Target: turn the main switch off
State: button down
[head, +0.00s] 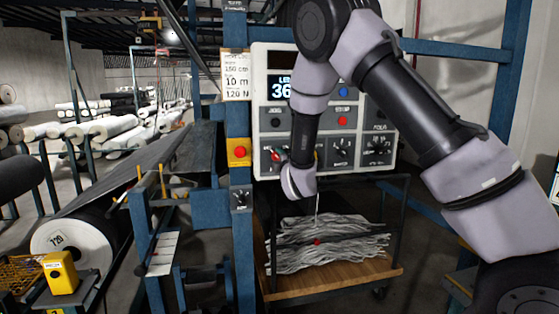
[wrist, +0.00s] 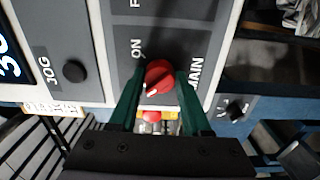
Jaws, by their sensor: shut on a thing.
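The main switch is a red knob (wrist: 160,73) on the grey control panel, between the printed words ON and MAIN in the wrist view. A pale mark shows on its lower left side in that view. My gripper (wrist: 160,80) has its two green fingers on either side of the knob and is shut on it. In the head view the red knob (head: 276,155) shows at the panel's lower left, beside my wrist. My wrist hides most of the fingers and part of the panel there.
The panel (head: 262,90) also bears a display, a JOG button (wrist: 74,71), a red STOP button (head: 342,121) and black dials (head: 379,148). A yellow box with a red button (head: 239,152) sits close by on the blue post. A wooden cart (head: 345,277) with grey strips stands below.

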jog(key=shift+f+n, duration=0.1)
jog(key=shift+n, duration=0.2)
jog(key=shift+c, duration=1.8)
grip_release()
jog(key=shift+s, duration=0.1)
jog(key=v, duration=1)
jog(key=shift+s+d, duration=0.15)
jog(key=shift+s, duration=0.15)
